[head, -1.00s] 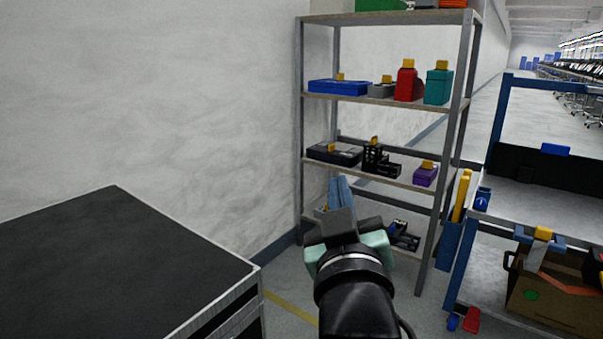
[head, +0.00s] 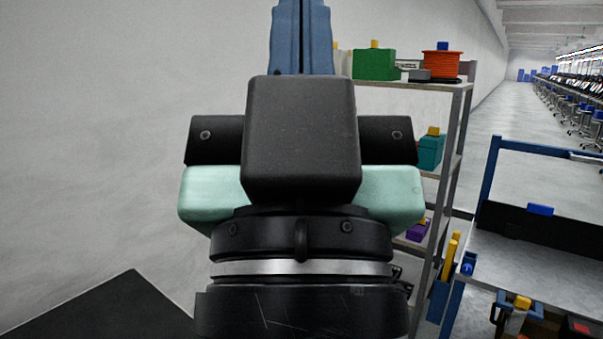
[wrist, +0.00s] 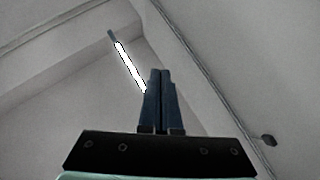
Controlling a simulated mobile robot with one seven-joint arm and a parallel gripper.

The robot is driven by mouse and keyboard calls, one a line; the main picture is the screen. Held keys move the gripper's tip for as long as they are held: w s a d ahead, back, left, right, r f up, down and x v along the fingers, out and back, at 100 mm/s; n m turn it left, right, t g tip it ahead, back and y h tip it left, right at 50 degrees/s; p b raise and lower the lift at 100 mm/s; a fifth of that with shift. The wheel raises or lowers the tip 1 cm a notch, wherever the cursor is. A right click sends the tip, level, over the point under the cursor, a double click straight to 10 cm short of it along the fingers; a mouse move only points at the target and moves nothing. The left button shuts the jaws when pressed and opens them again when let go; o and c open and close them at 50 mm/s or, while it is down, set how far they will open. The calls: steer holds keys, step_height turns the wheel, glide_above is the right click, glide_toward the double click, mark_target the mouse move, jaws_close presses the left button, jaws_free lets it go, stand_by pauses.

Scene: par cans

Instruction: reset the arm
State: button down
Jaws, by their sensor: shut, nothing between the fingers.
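My gripper (head: 301,30) is raised upright in the middle of the head view, close to the camera, with its blue fingers reaching the top edge. The fingers lie together and hold nothing. In the wrist view the shut fingers (wrist: 160,100) point up at the pale ceiling (wrist: 70,90) and a lit strip lamp (wrist: 130,66). My gripper and wrist hide much of the shelf behind them.
A blue-framed cart (head: 520,245) stands at right. A black-topped cabinet (head: 110,312) is at lower left.

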step_height(320, 180, up, 19)
steer(key=p, duration=1.6)
steer(key=shift+p, duration=0.3)
steer(key=c, duration=1.5)
jaws_free()
steer(key=shift+r, duration=0.15)
steer(key=o, duration=0.7)
steer(key=shift+a, duration=0.2)
